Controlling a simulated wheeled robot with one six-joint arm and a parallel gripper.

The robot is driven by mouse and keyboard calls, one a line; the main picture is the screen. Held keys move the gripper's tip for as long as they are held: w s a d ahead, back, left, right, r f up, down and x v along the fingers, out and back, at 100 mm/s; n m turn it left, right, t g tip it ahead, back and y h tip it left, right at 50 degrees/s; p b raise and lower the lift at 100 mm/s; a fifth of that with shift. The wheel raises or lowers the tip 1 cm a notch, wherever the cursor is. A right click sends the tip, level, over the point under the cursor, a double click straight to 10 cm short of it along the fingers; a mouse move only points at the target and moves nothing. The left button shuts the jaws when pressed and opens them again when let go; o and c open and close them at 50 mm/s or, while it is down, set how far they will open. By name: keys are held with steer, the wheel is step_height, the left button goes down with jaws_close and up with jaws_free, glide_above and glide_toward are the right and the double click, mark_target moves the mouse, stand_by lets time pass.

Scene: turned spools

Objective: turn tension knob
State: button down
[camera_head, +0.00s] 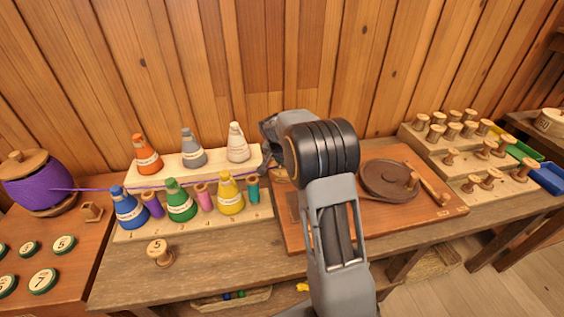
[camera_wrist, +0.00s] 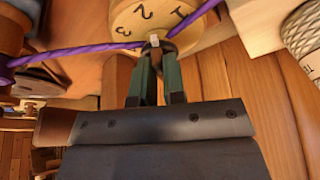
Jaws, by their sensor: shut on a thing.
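The tension knob (camera_wrist: 150,22) shows at the top of the wrist view as a pale wooden disc marked 1, 2 and 3. My gripper (camera_wrist: 157,52) reaches up to it with two green fingers, close together and shut on the small dark centre part of the knob, which has a pale mark. The fingers hide part of that centre. Purple yarn (camera_wrist: 75,52) runs in from the left and leaves at the upper right past the knob. In the head view my wrist and arm hide the knob and fingertips.
The head view shows a cone rack (camera_head: 120,236) on the left and a wooden board with a dark turntable (camera_head: 388,180) on the right. A purple yarn ball (camera_head: 40,190) sits far left. Stepped shelves hold several spools (camera_head: 490,150) at right.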

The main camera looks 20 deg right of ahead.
steer(key=m+b, duration=0.1)
steer(key=m+g+b, duration=0.1)
steer(key=m, duration=0.1)
steer(key=shift+w+a+f+m+h+b, duration=0.1)
steer(key=shift+w+f+m+h+b, duration=0.05)
steer(key=shift+m+h+b, duration=0.2)
steer(key=shift+w+m+g+h+b, duration=0.15)
steer(key=shift+m+g, duration=0.3)
steer(key=shift+m, duration=0.65)
steer(key=shift+w+m+g+h+b, duration=0.15)
steer(key=shift+m+g, duration=0.3)
steer(key=shift+m, duration=0.6)
steer(key=shift+s+r, duration=0.1)
steer(key=shift+r, duration=0.1)
steer(key=c, duration=1.2)
jaws_free()
steer(key=shift+a, duration=0.1)
steer(key=p+v, duration=0.1)
steer(key=v, duration=1.2)
steer(key=shift+r, duration=0.35)
steer(key=shift+a, duration=0.1)
